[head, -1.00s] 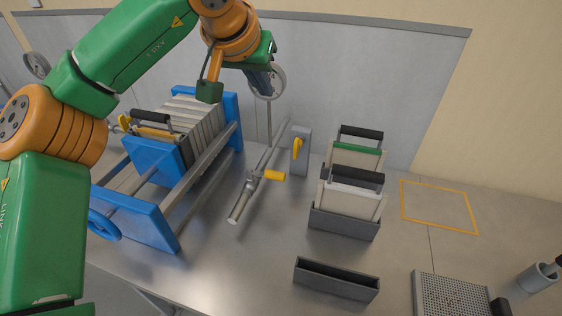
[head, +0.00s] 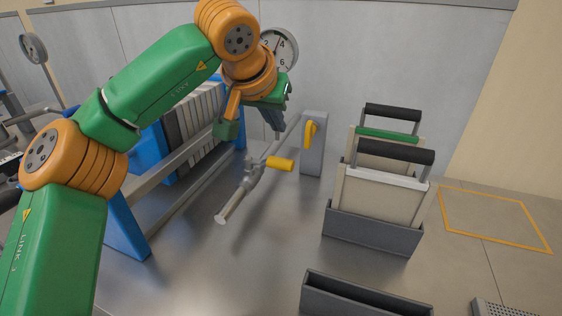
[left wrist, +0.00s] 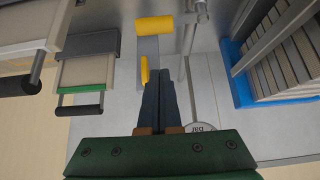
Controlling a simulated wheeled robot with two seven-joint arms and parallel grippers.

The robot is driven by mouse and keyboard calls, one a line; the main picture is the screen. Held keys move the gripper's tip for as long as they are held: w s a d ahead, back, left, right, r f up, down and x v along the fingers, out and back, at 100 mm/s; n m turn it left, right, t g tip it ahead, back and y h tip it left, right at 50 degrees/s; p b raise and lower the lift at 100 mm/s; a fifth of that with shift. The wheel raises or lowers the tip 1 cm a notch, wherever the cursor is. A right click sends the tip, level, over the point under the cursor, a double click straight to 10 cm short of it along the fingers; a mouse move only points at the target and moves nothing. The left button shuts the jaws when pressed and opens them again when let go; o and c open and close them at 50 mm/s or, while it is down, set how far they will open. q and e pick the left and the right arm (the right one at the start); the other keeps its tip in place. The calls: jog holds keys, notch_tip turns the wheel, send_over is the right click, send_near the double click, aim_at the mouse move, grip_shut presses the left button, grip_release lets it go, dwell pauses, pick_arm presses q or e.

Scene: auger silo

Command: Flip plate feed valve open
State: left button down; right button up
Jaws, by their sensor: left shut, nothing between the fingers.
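A valve with a yellow lever (head: 279,163) sits on a grey pipe (head: 232,203) that runs along the bench. The lever sticks out to the right, across the pipe. In the left wrist view the yellow lever (left wrist: 154,26) is at the top centre. My left gripper (head: 278,132) is shut and empty, pointing down behind the lever and apart from it. In the left wrist view its dark fingers (left wrist: 155,88) point towards the lever. A second yellow handle (head: 310,134) is on a grey upright box (head: 314,160) just right of the gripper. My right gripper is not in view.
A blue-framed plate press (head: 125,228) stands at the left, partly behind my left arm. Plates with black handles stand in a grey holder (head: 370,234) at the right. An empty grey tray (head: 365,298) is in front. A dial gauge (head: 281,48) stands behind the gripper.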

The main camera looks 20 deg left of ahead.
aim_at(268, 164)
pick_arm(q)
jog(key=shift+w+f+b, duration=0.1)
jog(key=shift+w+f, duration=0.3)
jog(key=shift+f, duration=0.9)
jog(key=shift+w+f+b, duration=0.1)
jog(key=shift+w+f, duration=0.25)
jog(key=shift+f, duration=0.95)
jog(key=shift+w+f+b, duration=0.1)
jog(key=shift+w+f, duration=0.3)
jog(key=shift+f, duration=0.9)
jog(key=shift+d, duration=0.1)
